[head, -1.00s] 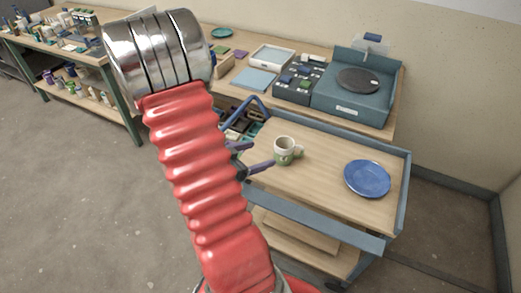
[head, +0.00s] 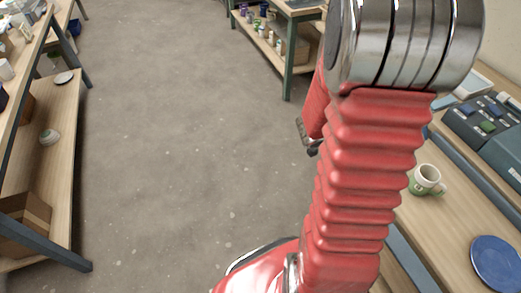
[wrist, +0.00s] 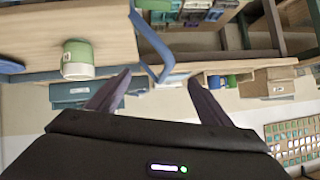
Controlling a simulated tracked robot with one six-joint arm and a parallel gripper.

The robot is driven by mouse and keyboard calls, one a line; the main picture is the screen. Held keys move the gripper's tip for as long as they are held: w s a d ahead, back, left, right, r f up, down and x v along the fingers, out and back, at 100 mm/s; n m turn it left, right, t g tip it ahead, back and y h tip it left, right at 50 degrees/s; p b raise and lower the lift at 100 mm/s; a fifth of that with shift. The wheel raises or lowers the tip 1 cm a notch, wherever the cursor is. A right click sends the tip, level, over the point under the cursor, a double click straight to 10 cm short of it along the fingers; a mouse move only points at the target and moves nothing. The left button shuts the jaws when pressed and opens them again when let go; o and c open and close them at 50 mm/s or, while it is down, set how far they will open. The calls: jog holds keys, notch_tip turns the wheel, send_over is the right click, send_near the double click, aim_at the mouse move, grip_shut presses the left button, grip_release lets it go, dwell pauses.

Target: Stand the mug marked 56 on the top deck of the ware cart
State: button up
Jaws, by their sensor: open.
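A white and green mug (head: 427,180) stands upright on the wooden top deck (head: 449,238) of the ware cart, at the right of the head view. No number can be read on it. It also shows in the wrist view (wrist: 78,59), at the left on the deck, which appears upside down there. My gripper (wrist: 157,87) is open and empty, with its two dark fingers spread apart and clear of the mug. In the head view my arm hides most of the gripper.
A blue plate (head: 497,263) lies on the same deck, nearer the front. A bench with grey equipment (head: 488,125) stands behind the cart. A shelf rack (head: 58,150) with a cardboard box (head: 22,222) is at the left. Open floor (head: 190,150) lies between.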

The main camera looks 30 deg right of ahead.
jog(key=w+a+r+n+t+y, duration=0.2)
jog(key=w+a+r+n+t, duration=0.1)
jog(key=w+a, duration=0.35)
jog(key=w+a+r+n+t+y, duration=0.2)
jog(key=w+a+r+t, duration=0.25)
jog(key=w, duration=0.25)
jog(key=w+a+r+n+t+y, duration=0.1)
jog(key=a+r+n+y, duration=0.15)
jog(key=a, duration=0.45)
jog(key=w+a+r+n+t+y, duration=0.1)
jog(key=a+r+n+y, duration=0.15)
jog(key=a, duration=0.55)
jog(key=s+a+r+n+g+y, duration=0.25)
jog(key=s+a+n, duration=0.35)
jog(key=a, duration=0.5)
jog(key=s+a+r+n+g, duration=0.1)
jog(key=s+n, duration=0.1)
jog(key=s, duration=0.4)
jog(key=s+a+n+g, duration=0.1)
jog(key=s+n, duration=0.1)
jog(key=s, duration=0.4)
jog(key=shift+s+a+r, duration=0.15)
jog(key=shift+a+r, duration=0.25)
